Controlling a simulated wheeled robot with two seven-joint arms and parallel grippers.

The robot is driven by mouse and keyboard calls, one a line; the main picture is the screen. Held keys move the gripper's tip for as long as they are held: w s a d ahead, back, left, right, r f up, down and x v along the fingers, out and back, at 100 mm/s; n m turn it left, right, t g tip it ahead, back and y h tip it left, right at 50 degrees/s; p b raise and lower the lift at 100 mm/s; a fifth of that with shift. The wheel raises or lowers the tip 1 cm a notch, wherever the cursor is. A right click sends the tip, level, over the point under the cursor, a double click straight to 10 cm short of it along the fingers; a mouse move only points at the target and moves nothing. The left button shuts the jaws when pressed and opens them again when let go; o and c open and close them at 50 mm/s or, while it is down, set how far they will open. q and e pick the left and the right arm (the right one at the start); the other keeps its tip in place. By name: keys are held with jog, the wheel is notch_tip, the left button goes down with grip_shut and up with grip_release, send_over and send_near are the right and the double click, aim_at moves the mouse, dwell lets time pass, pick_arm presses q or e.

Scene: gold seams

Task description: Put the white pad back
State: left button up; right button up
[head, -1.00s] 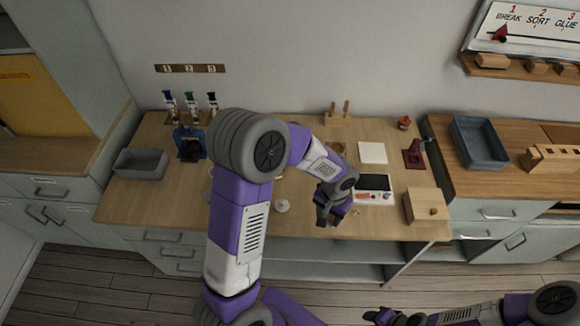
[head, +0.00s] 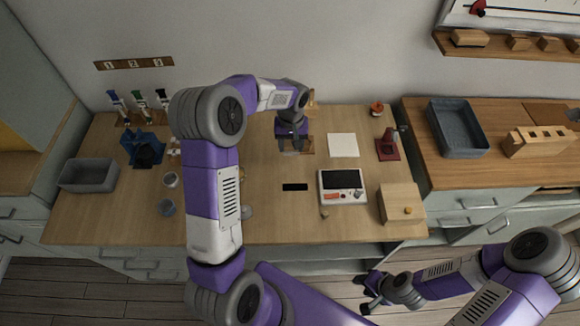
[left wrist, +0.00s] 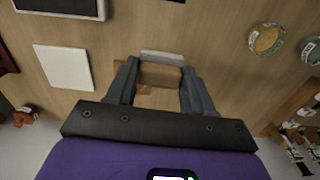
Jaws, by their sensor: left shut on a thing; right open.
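A separate flat white square (head: 343,145) lies on the table to the right, also in the left wrist view (left wrist: 65,67). My right gripper (head: 366,292) is open and empty in front of the table.
A scale-like device (head: 342,186), a wooden box (head: 401,204) and a dark red stand (head: 388,147) are at right. A grey bin (head: 89,175), a blue holder (head: 143,148) and small cups (head: 167,207) are at left.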

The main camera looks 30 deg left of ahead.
pick_arm(q)
jog(key=b, duration=0.1)
send_over(290, 166)
jog(key=shift+n, duration=0.3)
notch_tip(290, 166, down, 7)
jog(key=shift+s+r, duration=0.1)
jog(key=shift+r, duration=0.1)
jog(key=shift+f, duration=1.7)
jog(key=shift+b, duration=0.35)
jog(key=shift+f, duration=0.2)
jog(key=o, duration=1)
jog(key=shift+r, duration=0.2)
notch_tip(290, 166, up, 12)
jog(key=shift+r+p, duration=0.1)
jog(key=shift+p, duration=0.9)
